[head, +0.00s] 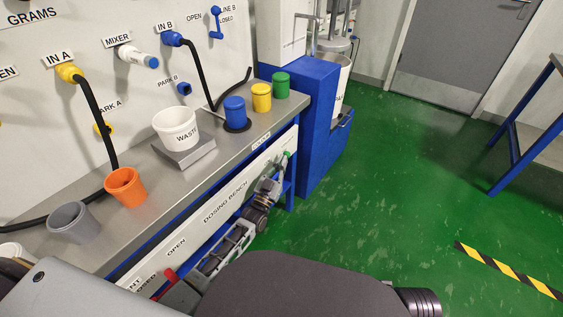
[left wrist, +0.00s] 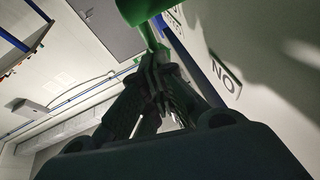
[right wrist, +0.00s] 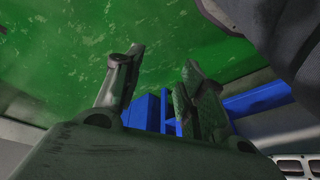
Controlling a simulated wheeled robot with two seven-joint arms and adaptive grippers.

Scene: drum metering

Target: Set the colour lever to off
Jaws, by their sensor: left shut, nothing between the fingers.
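A green lever (head: 287,155) sits at the right end of the dosing bench's white front panel, and I take it for the colour lever. It looms large at the top of the left wrist view (left wrist: 140,10). A label reading ON upside down (left wrist: 225,78) is beside it there. My left gripper (head: 275,178) is shut and empty, with its fingertips (left wrist: 157,62) close to the lever; I cannot tell whether they touch it. The lever's setting is not clear. My right gripper (right wrist: 158,72) is open and empty above the green floor.
The bench top (head: 225,150) holds grey (head: 74,222), orange (head: 125,187), blue (head: 235,113), yellow (head: 262,97) and green (head: 281,85) cups, plus a waste bucket (head: 176,128). A red lever (head: 165,279) is further left on the panel. A blue cabinet (head: 315,125) adjoins the bench.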

